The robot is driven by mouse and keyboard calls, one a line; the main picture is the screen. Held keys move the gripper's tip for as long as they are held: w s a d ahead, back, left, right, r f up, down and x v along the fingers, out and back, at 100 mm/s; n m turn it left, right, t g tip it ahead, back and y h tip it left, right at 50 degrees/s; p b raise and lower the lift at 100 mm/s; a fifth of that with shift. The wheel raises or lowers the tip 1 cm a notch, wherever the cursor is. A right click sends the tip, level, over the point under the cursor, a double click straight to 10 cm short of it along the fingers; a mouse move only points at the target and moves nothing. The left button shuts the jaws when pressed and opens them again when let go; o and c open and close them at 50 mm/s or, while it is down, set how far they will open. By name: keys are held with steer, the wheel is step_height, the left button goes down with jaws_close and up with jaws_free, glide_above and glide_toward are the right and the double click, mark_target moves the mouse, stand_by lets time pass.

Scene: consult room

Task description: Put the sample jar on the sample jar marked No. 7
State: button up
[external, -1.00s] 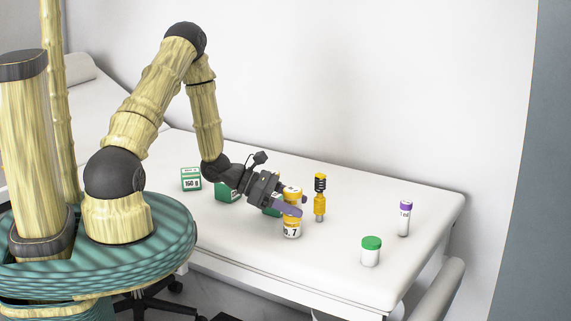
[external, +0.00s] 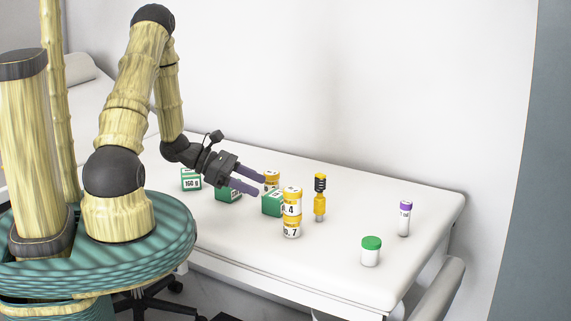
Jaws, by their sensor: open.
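A yellow-lidded sample jar with a label ending in 4 (external: 291,205) stands upright on top of the sample jar marked No. 7 (external: 291,229). The two form a short stack on the white couch. My gripper (external: 262,184) is open and empty, to the left of the stack and apart from it. Its two purple fingers point right towards the stack. Another yellow-lidded jar (external: 272,179) stands behind the fingers, partly hidden.
Green boxes (external: 191,179) stand on the couch (external: 400,285), one of them (external: 272,203) close to the stack's left. A yellow and black bottle (external: 320,198) stands right of the stack. A green-lidded jar (external: 370,251) and a purple-capped tube (external: 404,218) are farther right, with clear space between.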

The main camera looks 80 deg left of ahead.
steer(key=shift+s+a+r, duration=0.15)
steer(key=shift+s, duration=0.2)
stand_by(0.6)
steer(key=d+r+m+g+y, duration=0.1)
steer(key=d+r+m+g, duration=0.2)
steer(key=d+m, duration=0.6)
steer(key=d+r+m+g+y, duration=0.2)
steer(key=d+r+m+g, duration=0.1)
steer(key=d+m, duration=0.6)
steer(key=d+r+m+g+y, duration=0.2)
steer(key=d+r+m+g, duration=0.2)
steer(key=d+m, duration=0.5)
steer(key=m, duration=0.4)
steer(key=shift+r+m, duration=0.15)
steer(key=shift+m, duration=0.15)
